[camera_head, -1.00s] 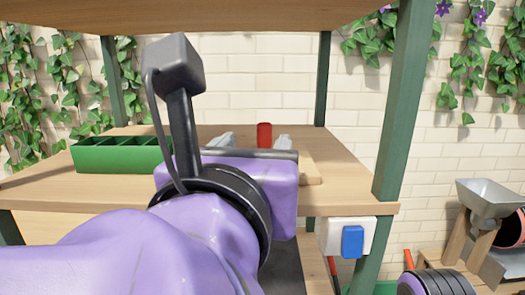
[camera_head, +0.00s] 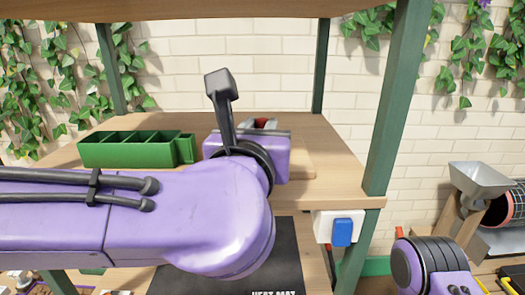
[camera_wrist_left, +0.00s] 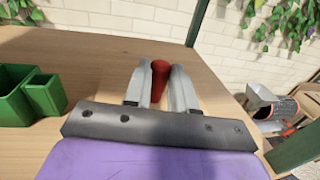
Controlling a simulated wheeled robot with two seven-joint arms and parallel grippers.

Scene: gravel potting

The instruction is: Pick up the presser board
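The presser board has a red upright handle and a flat pale wooden base. In the head view its handle (camera_head: 262,123) shows just past my left gripper (camera_head: 260,125), and a pale edge of the base (camera_head: 299,166) shows to the right of the wrist. In the left wrist view the red handle (camera_wrist_left: 159,84) stands between the two grey fingers (camera_wrist_left: 161,82), which lie against it on both sides. The left gripper appears shut on the handle. The wrist hides most of the base. My right gripper is not in view.
A green divided planter box (camera_head: 128,150) stands left of the gripper on the wooden shelf (camera_head: 335,165). A green post (camera_head: 395,100) rises at the right. A black heat mat (camera_head: 285,265) lies below. A metal hopper (camera_head: 478,180) stands at far right.

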